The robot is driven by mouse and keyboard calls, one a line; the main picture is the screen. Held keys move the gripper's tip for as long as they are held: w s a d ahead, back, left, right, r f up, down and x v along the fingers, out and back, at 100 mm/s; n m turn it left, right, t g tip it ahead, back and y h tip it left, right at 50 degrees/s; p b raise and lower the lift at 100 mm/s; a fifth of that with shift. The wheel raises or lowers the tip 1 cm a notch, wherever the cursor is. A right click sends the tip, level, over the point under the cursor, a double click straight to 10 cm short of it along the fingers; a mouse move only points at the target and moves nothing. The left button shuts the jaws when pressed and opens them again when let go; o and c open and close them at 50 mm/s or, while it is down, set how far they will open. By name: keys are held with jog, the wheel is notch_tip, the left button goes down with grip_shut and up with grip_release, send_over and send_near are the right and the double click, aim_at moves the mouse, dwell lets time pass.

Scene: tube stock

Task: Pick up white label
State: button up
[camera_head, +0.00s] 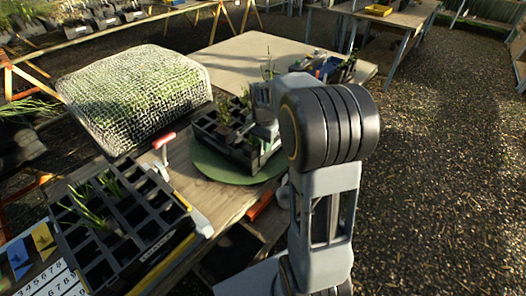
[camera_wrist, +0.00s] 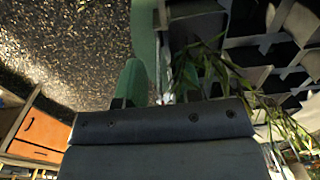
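A small pale patch (camera_wrist: 166,98) shows just beyond the gripper body in the wrist view. It is too small and partly hidden for me to tell whether it is the white label. My gripper (camera_head: 264,131) is low over the right side of the black cell tray (camera_head: 243,160) on the round green mat (camera_head: 212,169). My arm hides much of it in the head view. In the wrist view its dark body crosses the lower middle, close to the tray and green leaves (camera_wrist: 205,62).
A larger black cell tray (camera_head: 150,255) with seedlings stands at the near left. A red-topped white tool (camera_head: 163,146) is between the trays. A net-covered mound (camera_head: 135,90) is behind. An orange drawer front (camera_wrist: 38,132) shows at wrist-view left. Gravel at the right is open.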

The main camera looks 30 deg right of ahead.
jog(key=shift+c, duration=0.2)
grip_shut()
jog(key=shift+r, duration=0.1)
